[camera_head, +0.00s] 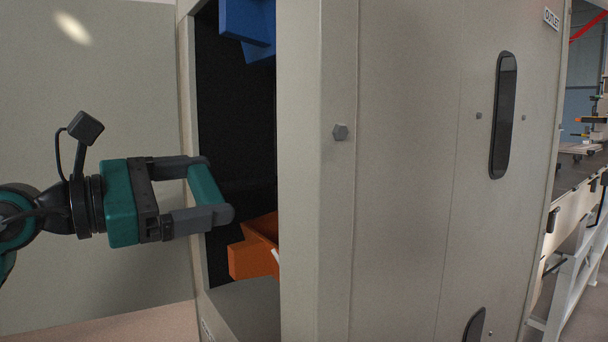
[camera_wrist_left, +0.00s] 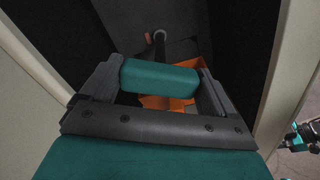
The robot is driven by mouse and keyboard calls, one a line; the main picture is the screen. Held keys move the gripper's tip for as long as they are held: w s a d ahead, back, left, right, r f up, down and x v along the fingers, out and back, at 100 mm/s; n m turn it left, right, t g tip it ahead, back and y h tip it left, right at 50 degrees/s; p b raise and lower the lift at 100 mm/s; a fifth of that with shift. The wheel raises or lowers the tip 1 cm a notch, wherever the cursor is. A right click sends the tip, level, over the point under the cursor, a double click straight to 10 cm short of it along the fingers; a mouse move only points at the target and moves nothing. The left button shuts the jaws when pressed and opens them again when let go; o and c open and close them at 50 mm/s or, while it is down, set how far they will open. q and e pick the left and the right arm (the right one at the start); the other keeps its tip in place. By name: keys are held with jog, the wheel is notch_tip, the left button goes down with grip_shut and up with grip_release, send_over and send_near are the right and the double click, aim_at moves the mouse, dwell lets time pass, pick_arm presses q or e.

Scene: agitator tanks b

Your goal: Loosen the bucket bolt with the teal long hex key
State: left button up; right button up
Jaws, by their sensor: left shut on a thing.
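My left gripper (camera_head: 212,186) is at the tall opening of the beige housing. It is shut on a teal block-shaped grip, which I take to be the handle of the teal long hex key (camera_head: 204,184). The handle also lies across between the fingers in the left wrist view (camera_wrist_left: 160,79). A dark rod shows beyond it there; I cannot tell whether it is the key's shank. An orange bucket (camera_head: 250,262) is inside the opening, below and beyond the gripper. The bucket bolt cannot be made out. My right gripper does not show in the head view.
The opening's upright edges stand close on both sides of the gripper. A blue bucket (camera_head: 246,22) hangs above. A conveyor (camera_head: 572,190) stands far right.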

pick_arm(q)
jog(key=shift+n+p, duration=0.5)
jog(key=shift+n, duration=0.6)
jog(key=shift+m+b, duration=0.3)
jog(key=shift+m, duration=0.1)
dwell(0.3)
jog(key=shift+a, duration=0.1)
dwell(0.3)
jog(key=shift+b+v, duration=0.85)
jog(key=shift+v, duration=0.5)
jog(key=shift+s+a, duration=0.1)
